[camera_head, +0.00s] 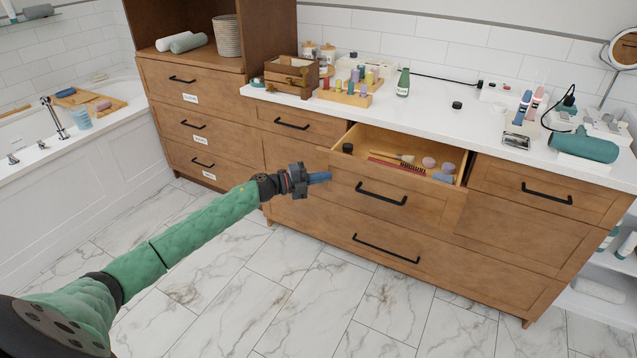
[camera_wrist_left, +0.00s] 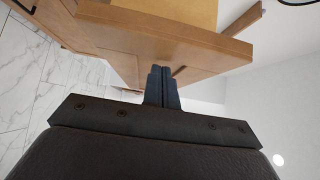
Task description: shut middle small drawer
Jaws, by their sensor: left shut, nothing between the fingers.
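The middle small drawer (camera_head: 396,192) stands pulled out from the wooden vanity, its front forward of its neighbours. Inside it lie a brush, a red comb, pink sponges and a dark jar. Its black bar handle (camera_head: 381,194) is on the front panel. My left gripper (camera_head: 322,177) is shut and empty, with its blue fingertips at the left end of the drawer front. In the left wrist view the shut fingers (camera_wrist_left: 161,84) are close to the drawer front's edge (camera_wrist_left: 165,45); I cannot tell whether they touch. My right gripper is in neither view.
The left small drawer (camera_head: 300,126) and right small drawer (camera_head: 545,193) are shut. The white counter (camera_head: 440,107) above holds bottles, a wooden box (camera_head: 291,76) and a teal hair dryer (camera_head: 583,145). The marble floor (camera_head: 270,300) in front is clear.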

